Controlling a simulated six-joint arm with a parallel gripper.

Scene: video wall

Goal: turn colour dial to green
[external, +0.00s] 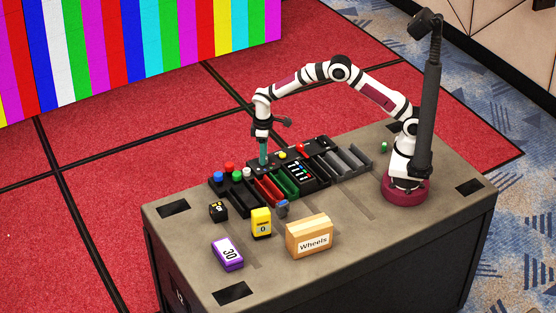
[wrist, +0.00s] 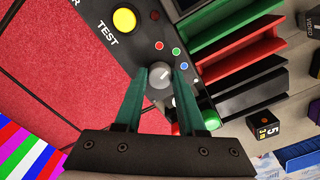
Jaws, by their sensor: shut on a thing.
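The colour dial (wrist: 160,75) is a small grey knob on a black panel, with red, green (wrist: 176,51) and blue dots beside it. My gripper (wrist: 161,72) is shut on the dial, one green finger on each side. The dial has a pale pointer mark, but I cannot tell for sure which dot it points at. In the external view my gripper (external: 263,163) points down at the left part of the console, and its fingers hide the dial.
A yellow TEST button (wrist: 124,20) is on the same panel. Red (external: 268,190) and green trays lie beside it. Coloured knobs stand to the left. A yellow device (external: 261,223), a purple box (external: 227,253) and a Wheels box (external: 309,236) stand in front.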

